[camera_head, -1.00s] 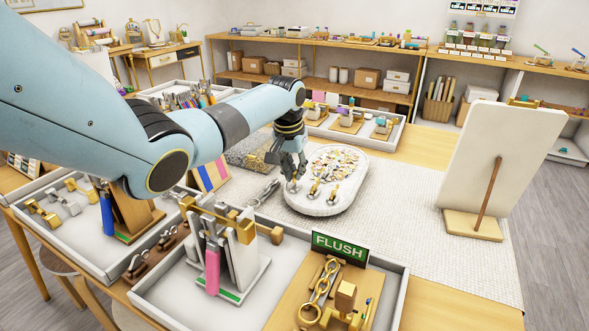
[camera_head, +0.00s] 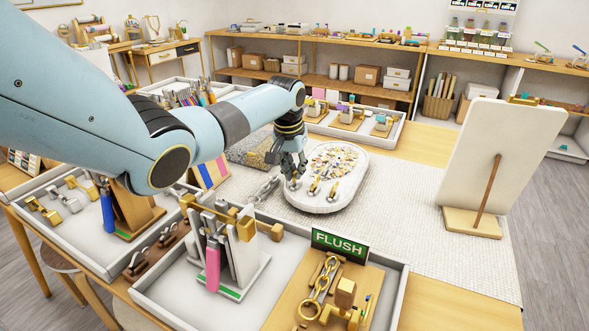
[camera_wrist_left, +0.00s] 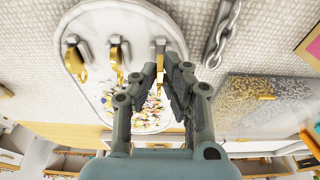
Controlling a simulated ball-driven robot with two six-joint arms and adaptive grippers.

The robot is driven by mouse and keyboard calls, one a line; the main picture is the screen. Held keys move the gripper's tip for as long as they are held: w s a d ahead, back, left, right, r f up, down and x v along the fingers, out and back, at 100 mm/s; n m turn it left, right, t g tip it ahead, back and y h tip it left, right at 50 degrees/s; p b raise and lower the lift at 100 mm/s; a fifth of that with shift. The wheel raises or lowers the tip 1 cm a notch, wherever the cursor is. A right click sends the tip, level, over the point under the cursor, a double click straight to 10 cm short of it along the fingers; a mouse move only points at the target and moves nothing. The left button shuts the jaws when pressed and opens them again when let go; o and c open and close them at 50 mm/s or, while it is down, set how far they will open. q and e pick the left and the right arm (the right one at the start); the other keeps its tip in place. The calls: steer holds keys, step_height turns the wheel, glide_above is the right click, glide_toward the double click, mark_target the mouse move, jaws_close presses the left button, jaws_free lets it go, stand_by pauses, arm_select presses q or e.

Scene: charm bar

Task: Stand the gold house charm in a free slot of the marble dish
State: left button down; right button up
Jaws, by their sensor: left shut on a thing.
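The marble dish (camera_head: 325,208) is a white oval on the woven mat, with a heap of small colourful bits in its middle. Two gold charms, one (camera_head: 314,187) beside the other (camera_head: 333,190), stand in slots along its near edge. My left gripper (camera_head: 293,177) points down over the dish's left end, shut on a gold charm. In the left wrist view this held charm (camera_wrist_left: 160,66) shows between the fingertips (camera_wrist_left: 161,72), in line with the two others. It appears at a slot of the dish (camera_wrist_left: 100,22); its seating and house shape cannot be told. My right gripper is out of view.
A silver chain (camera_head: 264,190) lies left of the dish, near a grey-gold glitter pad (camera_head: 247,152). A tray with a charm stand (camera_head: 238,262) and a FLUSH sign (camera_head: 340,245) stands in front. A white upright panel (camera_head: 500,160) stands right; the mat between is clear.

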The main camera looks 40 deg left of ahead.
arm_select(q)
steer(key=shift+f, duration=0.3)
stand_by(0.5)
steer(key=shift+f, duration=0.45)
stand_by(1.0)
steer(key=c, duration=1.4)
jaws_free()
steer(key=shift+r, duration=0.15)
steer(key=r+p, duration=0.2)
steer(key=p, duration=0.2)
steer(key=s+r+p, duration=0.1)
steer(key=r+p, duration=0.2)
steer(key=p, duration=0.1)
steer(key=shift+d+r, duration=0.15)
steer(key=shift+r, duration=0.2)
steer(key=shift+s, duration=0.1)
